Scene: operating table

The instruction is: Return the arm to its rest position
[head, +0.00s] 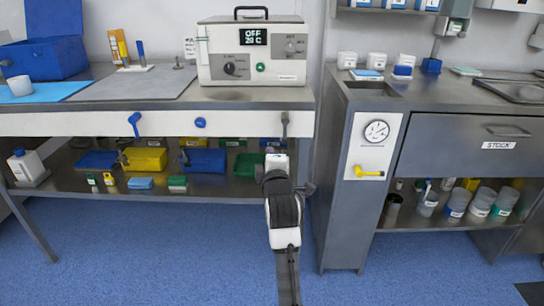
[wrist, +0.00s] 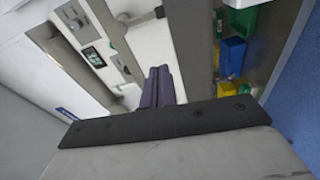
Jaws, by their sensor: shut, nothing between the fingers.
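My arm (head: 283,215) rises from the bottom of the head view to the front of the left bench, overlapping the lower shelf. My gripper (wrist: 160,85) shows in the wrist view as two dark fingers pressed together, with nothing between them. In the head view the fingers cannot be made out clearly; the white end of the arm (head: 276,163) is just below the grey lever (head: 285,122) on the bench's white front panel. In the wrist view, the fingertips point towards the pale panel; whether they touch it cannot be told.
The left bench (head: 180,92) carries a white box with a display (head: 250,52) and a blue bin (head: 45,55). Its lower shelf holds coloured bins (head: 143,160). A grey cabinet (head: 340,190) with a gauge stands close on my arm's right. Blue floor (head: 160,250) is open in front.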

